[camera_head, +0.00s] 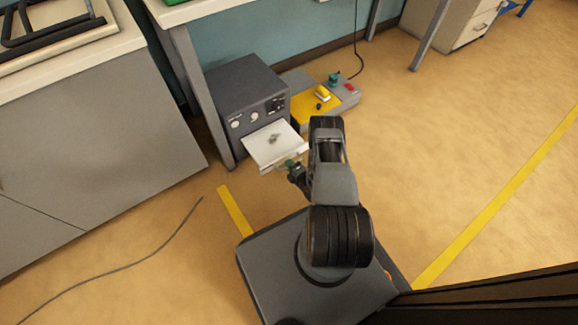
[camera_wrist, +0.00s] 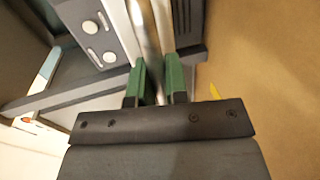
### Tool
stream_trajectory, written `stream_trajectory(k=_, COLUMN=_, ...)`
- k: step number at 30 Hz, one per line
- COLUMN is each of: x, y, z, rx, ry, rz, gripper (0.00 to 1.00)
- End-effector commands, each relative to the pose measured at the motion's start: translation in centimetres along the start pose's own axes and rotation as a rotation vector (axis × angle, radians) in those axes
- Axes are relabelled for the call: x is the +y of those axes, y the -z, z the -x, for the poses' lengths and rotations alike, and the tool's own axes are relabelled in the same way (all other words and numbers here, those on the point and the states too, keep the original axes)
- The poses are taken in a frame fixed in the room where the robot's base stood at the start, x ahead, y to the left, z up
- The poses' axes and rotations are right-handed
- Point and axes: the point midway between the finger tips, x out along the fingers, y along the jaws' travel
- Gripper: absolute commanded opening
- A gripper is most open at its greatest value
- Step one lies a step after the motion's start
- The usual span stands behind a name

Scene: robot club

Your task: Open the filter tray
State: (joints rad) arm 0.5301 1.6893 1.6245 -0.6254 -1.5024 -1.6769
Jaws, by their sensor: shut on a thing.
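The filter tray (camera_head: 262,151) is a white, flat drawer standing out from the front of a dark grey box unit (camera_head: 243,82). A small grey clump lies on it. My gripper (camera_head: 291,163) is at the tray's front edge, low above the floor. In the wrist view, its green-padded fingers (camera_wrist: 156,86) are shut on a pale strip at the tray's front (camera_wrist: 146,35). My own finger mount hides the lower part of that view. The unit's face with round knobs (camera_wrist: 90,27) is beside the strip.
A yellow and grey bench device (camera_head: 318,104) with a red button sits right of the unit. A desk leg (camera_head: 195,100) stands close on the unit's left, beside a grey cabinet (camera_head: 90,150). A cable (camera_head: 130,263) lies on the floor at left. Floor at right is clear.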

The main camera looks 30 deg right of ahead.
Motion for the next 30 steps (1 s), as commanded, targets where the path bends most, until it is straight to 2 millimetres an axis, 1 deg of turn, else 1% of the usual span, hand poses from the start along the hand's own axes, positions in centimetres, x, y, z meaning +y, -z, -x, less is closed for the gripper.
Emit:
stream_trajectory(k=6, x=0.0, y=-0.2, z=0.1, rx=-0.003, ry=-0.001, rz=0.0, gripper=0.0)
stream_trajectory(k=7, x=0.0, y=-0.2, z=0.1, rx=-0.003, ry=-0.001, rz=0.0, gripper=0.17)
stream_trajectory(k=12, x=0.0, y=-0.1, z=0.1, rx=0.0, ry=-0.001, rz=0.0, gripper=0.34)
stream_trajectory(k=14, x=0.0, y=0.0, z=0.1, rx=0.001, ry=-0.001, rz=0.0, gripper=0.39)
stream_trajectory(k=20, x=0.0, y=0.1, z=0.0, rx=0.004, ry=0.0, rz=0.0, gripper=0.39)
stream_trajectory(k=23, x=0.4, y=0.1, z=0.1, rx=0.005, ry=0.0, rz=0.0, gripper=0.39)
stream_trajectory(k=26, x=1.5, y=0.2, z=0.3, rx=0.006, ry=-0.001, rz=0.001, gripper=0.39)
stream_trajectory(k=29, x=3.3, y=0.2, z=0.6, rx=0.008, ry=-0.002, rz=0.002, gripper=0.39)
stream_trajectory(k=30, x=4.2, y=0.3, z=0.7, rx=0.009, ry=-0.004, rz=0.002, gripper=0.41)
